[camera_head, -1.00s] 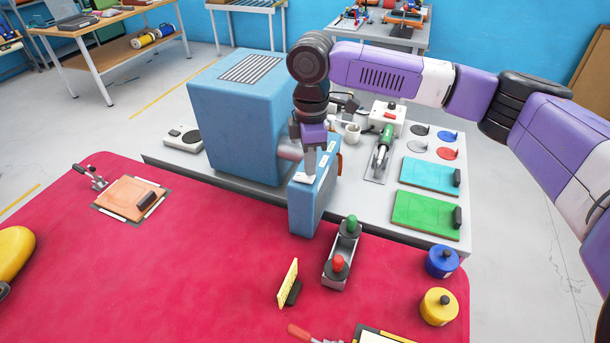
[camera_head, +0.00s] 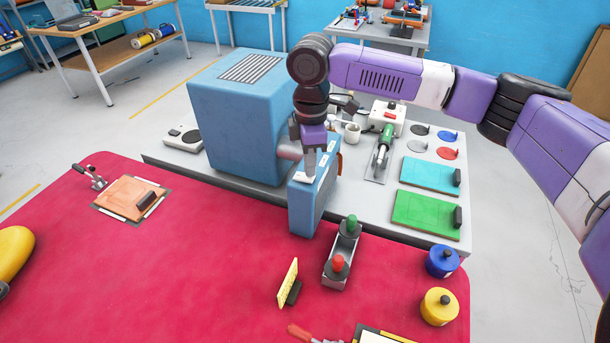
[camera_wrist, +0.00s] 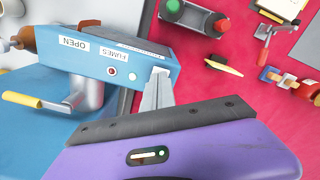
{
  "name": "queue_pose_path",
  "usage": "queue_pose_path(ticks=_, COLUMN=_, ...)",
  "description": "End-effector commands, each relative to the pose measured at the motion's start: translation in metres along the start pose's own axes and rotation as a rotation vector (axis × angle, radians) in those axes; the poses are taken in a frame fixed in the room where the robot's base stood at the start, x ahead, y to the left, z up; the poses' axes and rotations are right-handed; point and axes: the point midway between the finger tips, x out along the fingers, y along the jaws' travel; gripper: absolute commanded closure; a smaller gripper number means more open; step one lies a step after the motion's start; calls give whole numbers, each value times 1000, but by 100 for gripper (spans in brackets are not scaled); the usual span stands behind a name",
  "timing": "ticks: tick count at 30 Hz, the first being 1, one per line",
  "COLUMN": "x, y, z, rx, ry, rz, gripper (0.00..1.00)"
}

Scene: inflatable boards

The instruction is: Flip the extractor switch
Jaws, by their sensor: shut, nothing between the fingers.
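The extractor is most likely the large blue cabinet (camera_head: 240,110) with a narrow blue box (camera_head: 304,205) in front, joined by a grey pipe. In the wrist view the narrow box (camera_wrist: 95,62) carries labels reading "OPEN" and "FUMES", a small dark red round part (camera_wrist: 111,71) and a small pale round part (camera_wrist: 132,76). I cannot tell which part is the switch. My gripper (camera_head: 305,176) points down at the top of the narrow box. Its shut, empty fingers (camera_wrist: 157,82) are at the box's end, beside the label; contact cannot be told.
A grey box with green and red buttons (camera_head: 341,262) stands on the red mat (camera_head: 180,270) in front. A yellow card (camera_head: 288,282) stands near it. A green-handled tool (camera_head: 383,150) and cyan and green boards (camera_head: 426,214) lie to the right. The mat's middle is clear.

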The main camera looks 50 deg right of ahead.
Motion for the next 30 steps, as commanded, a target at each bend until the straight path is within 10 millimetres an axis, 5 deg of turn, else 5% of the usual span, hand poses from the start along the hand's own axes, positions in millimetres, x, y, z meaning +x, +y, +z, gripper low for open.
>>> queue_pose_path(ticks=30, x=14, y=0, z=0, rx=0, ry=0, rz=-1, gripper=100)
